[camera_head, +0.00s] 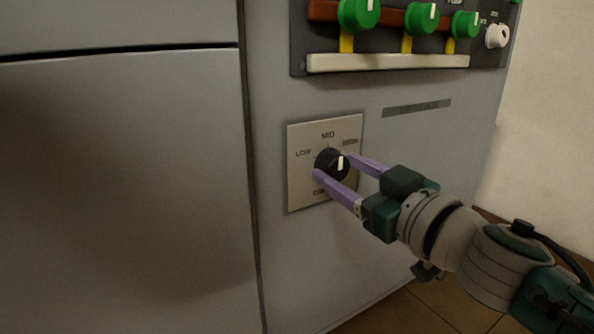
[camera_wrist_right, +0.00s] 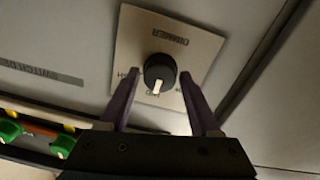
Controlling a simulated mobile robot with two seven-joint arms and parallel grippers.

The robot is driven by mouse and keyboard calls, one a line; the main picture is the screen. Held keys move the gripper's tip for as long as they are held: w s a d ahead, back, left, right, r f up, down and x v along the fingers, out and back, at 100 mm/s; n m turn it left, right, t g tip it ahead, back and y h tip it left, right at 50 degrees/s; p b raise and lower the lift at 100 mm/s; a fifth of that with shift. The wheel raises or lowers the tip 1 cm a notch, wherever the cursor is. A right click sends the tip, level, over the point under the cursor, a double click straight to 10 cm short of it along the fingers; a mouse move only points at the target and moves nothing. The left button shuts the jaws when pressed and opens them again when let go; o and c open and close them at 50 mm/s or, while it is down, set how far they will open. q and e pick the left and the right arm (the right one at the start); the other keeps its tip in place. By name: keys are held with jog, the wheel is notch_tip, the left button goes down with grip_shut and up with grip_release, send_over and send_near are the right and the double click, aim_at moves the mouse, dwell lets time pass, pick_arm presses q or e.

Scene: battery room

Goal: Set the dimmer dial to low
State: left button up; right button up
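The dimmer dial (camera_head: 329,161) is a round black knob with a white pointer on a beige plate (camera_head: 299,190) on the grey cabinet front. The plate reads LOW at left and MID at top in the head view; the upper-right label is blurred. In the wrist view the dial (camera_wrist_right: 159,69) appears upside down, with its pointer toward the MID label. My right gripper (camera_head: 334,166) is open, its purple fingers on either side of the dial. The wrist view shows a small gap between each fingertip and the knob. My left gripper is not in view.
Above the plate is a dark panel with several green knobs (camera_head: 421,18), a white bar (camera_head: 388,62) and a small white knob (camera_head: 497,36). A grey label strip (camera_head: 417,108) sits between. A cabinet door (camera_head: 120,190) is at left, with a tiled floor (camera_head: 440,308) below right.

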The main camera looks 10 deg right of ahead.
grip_shut()
dwell(0.5)
jog(key=n, duration=0.6)
jog(key=shift+f+n, duration=0.1)
jog(key=shift+n, duration=0.3)
jog(key=n+b, duration=0.1)
jog(key=n, duration=0.3)
jog(key=shift+n, duration=0.5)
jog(key=shift+o, duration=1.7)
grip_release()
